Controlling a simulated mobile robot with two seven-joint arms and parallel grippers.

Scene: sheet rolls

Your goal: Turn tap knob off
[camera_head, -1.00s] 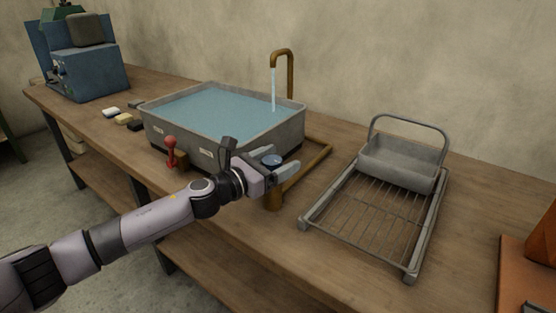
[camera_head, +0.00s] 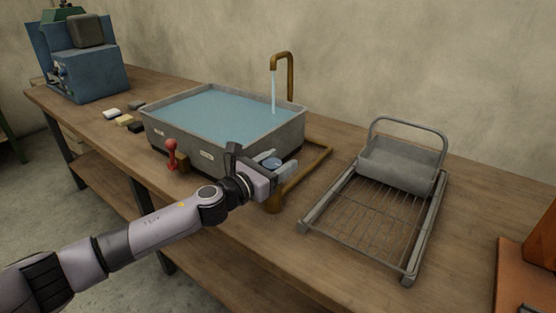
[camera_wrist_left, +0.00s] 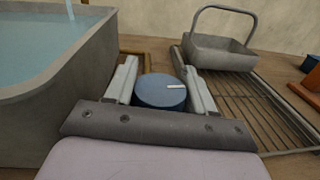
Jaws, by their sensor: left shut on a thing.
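The tap knob (camera_wrist_left: 160,91) is a round blue knob with a white mark on its top, the mark pointing to the right in the left wrist view. It also shows at the front end of the brown pipe in the head view (camera_head: 271,162). My left gripper (camera_head: 274,163) is shut on the knob, one finger on each side; it fills the middle of the left wrist view (camera_wrist_left: 160,88). The brown tap spout (camera_head: 290,75) stands behind the basin, and a stream of water (camera_head: 273,92) runs from it. My right gripper is not in view.
A grey basin (camera_head: 270,138) full of water stands just left of the knob. A red lever (camera_head: 172,154) is at its front. A wire rack (camera_head: 350,228) with a grey handled tray (camera_head: 400,165) lies to the right. Bare wooden bench (camera_head: 245,215) shows in front.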

